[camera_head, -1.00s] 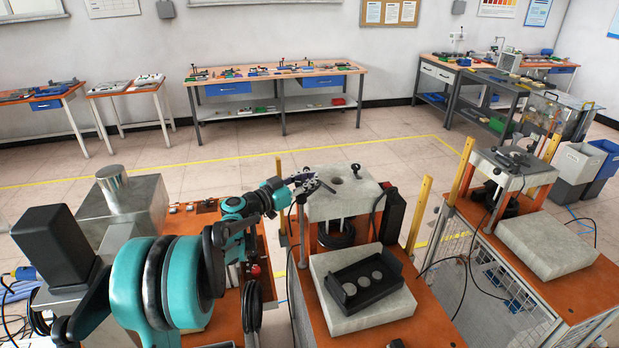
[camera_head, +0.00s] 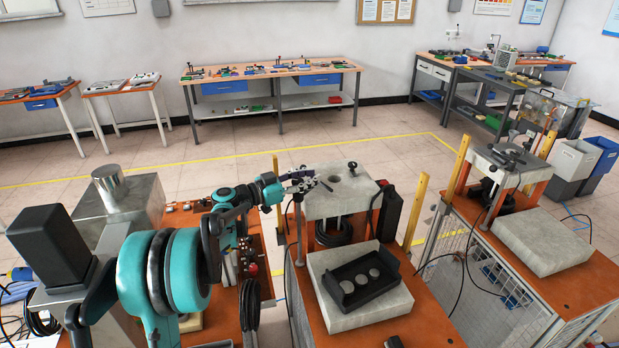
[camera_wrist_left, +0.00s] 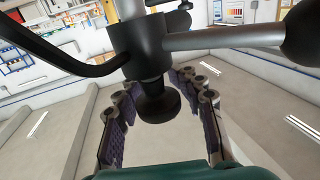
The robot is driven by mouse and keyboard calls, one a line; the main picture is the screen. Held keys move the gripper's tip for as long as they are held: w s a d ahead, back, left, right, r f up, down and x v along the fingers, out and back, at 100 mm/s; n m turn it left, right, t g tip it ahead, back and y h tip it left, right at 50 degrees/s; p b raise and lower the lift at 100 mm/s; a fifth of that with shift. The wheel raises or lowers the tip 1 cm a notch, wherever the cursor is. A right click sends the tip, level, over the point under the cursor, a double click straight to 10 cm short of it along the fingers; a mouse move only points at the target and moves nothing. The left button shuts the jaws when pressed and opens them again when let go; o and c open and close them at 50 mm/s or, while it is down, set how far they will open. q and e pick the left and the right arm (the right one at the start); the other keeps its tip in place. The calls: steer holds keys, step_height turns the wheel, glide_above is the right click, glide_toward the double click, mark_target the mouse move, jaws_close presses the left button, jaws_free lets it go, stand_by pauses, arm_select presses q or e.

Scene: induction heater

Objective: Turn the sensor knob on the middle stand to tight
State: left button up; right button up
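The middle stand (camera_head: 318,207) has a pale block top with a round hole, and a small black fitting (camera_head: 353,165) at its back edge. My left gripper (camera_head: 310,181) is at the left edge of this top. In the left wrist view, a black sensor knob (camera_wrist_left: 159,103) hangs below a dark hub with metal rods. The open fingers of my left gripper (camera_wrist_left: 163,92) stand on both sides of the knob, with gaps visible. In the head view the gripper hides the knob or makes it too small to tell. My right gripper is not in view.
A black tray (camera_head: 342,294) with round discs lies on a pale slab in front of the stand. Yellow posts (camera_head: 417,208) flank it. Another stand (camera_head: 510,165) is at the right. A metal box (camera_head: 125,210) is at the left. Open floor lies behind.

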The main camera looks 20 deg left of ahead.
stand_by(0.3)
arm_select(q)
steer(key=v, duration=1.2)
